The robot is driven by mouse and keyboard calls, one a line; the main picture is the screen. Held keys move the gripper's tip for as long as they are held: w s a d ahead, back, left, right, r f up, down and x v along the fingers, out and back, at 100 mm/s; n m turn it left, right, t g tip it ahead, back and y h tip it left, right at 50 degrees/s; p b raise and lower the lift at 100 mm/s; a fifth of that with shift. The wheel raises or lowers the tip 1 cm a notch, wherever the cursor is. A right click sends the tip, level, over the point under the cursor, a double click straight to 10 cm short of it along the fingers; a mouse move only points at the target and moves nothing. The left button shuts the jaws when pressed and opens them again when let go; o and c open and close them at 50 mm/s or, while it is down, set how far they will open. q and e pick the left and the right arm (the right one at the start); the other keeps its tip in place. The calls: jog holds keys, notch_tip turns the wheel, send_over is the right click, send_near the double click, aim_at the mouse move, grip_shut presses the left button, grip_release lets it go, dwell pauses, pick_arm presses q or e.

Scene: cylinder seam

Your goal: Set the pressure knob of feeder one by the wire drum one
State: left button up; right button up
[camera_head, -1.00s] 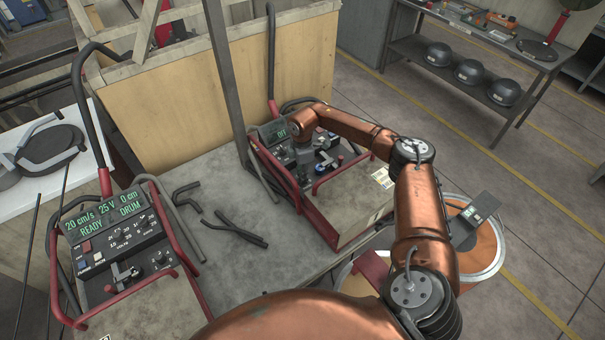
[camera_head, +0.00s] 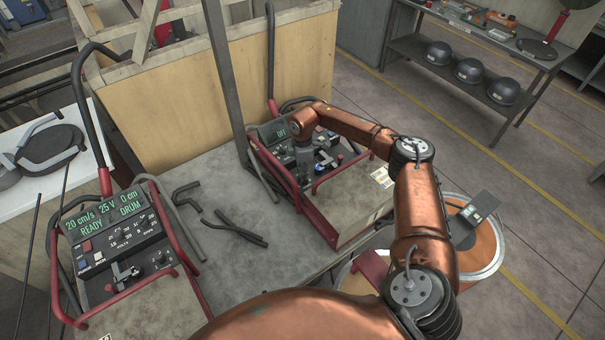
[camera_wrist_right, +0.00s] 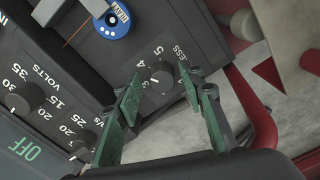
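The back feeder (camera_head: 350,212) has a red frame, and its screen shows OFF in the wrist view (camera_wrist_right: 27,149). A dark round knob (camera_wrist_right: 159,75) on its panel has a scale with 3, 4, 5 and partly hidden lettering. My right gripper (camera_wrist_right: 160,88) is open, its green fingers on either side of this knob; contact cannot be told. In the head view my right gripper (camera_head: 303,158) is small over that panel. The front-left feeder (camera_head: 120,250) reads 20 cm/s, 25 V, 0 cm, READY, DRUM. An orange wire drum (camera_head: 485,250) stands on the floor. My left gripper is out of view.
The volts knob (camera_wrist_right: 25,97), a second knob (camera_wrist_right: 82,143) and a blue disc (camera_wrist_right: 116,20) lie near the fingers. Dark bent tools (camera_head: 240,230) lie on the grey table (camera_head: 235,275). A post (camera_head: 224,70) rises beside the back feeder. A second drum (camera_head: 352,282) is partly hidden.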

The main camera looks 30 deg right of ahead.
jog(key=shift+a, duration=0.1)
notch_tip(320, 180, up, 12)
dwell(0.6)
dwell(0.4)
